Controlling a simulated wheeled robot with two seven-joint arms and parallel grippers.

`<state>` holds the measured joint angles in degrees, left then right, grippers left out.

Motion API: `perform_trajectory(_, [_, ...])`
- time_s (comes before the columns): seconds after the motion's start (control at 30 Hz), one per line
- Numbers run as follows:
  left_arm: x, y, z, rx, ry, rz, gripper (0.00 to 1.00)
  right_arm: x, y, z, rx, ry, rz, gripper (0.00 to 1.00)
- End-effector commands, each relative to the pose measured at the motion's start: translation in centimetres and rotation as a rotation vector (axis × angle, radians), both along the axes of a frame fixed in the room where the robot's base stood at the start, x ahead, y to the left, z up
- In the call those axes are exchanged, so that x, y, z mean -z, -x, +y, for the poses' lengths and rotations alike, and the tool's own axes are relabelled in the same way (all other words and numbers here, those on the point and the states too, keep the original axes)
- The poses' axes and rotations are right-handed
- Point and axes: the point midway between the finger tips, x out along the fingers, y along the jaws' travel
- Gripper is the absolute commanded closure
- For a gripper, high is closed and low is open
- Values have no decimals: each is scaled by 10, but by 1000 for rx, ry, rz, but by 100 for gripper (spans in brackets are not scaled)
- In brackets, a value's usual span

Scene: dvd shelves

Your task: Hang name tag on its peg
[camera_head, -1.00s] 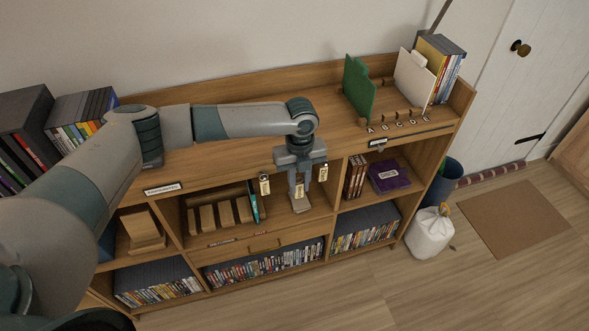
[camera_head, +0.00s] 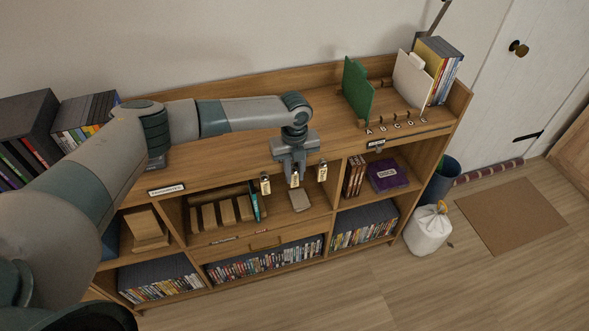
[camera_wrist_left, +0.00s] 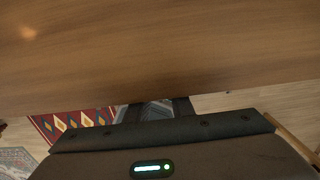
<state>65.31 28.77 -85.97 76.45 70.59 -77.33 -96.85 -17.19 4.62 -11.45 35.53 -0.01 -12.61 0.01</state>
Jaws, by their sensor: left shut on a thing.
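Three small name tags with pale faces show along the front of the shelf's top edge in the head view. One hangs at the left (camera_head: 265,184) and one at the right (camera_head: 322,171). The middle name tag (camera_head: 295,181) is between the fingers of my left gripper (camera_head: 294,178), which points down and is shut on it. The peg behind the middle tag is hidden by the gripper, and I cannot tell whether the tag touches it. In the left wrist view the fingers (camera_wrist_left: 155,109) show below the wooden edge; the tag is not visible there. My right gripper is not in view.
The wooden shelf top (camera_head: 230,155) is mostly bare near my arm. Below it are wooden blocks (camera_head: 227,213), a teal case (camera_head: 254,201) and a flat tan object (camera_head: 299,200). A green divider (camera_head: 357,88) stands on top at right. A purple box (camera_head: 387,175) sits in the right compartment.

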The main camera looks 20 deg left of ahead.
Motion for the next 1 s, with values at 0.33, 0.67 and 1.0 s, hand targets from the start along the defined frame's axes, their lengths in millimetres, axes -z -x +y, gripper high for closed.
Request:
perform_trajectory(0.33, [2, 0, 0, 1, 1, 1, 100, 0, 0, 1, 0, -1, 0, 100])
perform_trajectory(0.67, [5, 0, 0, 1, 1, 1, 60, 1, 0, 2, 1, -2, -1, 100])
perform_trajectory(1.0, [6, 0, 0, 1, 1, -1, 60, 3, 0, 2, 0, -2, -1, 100])
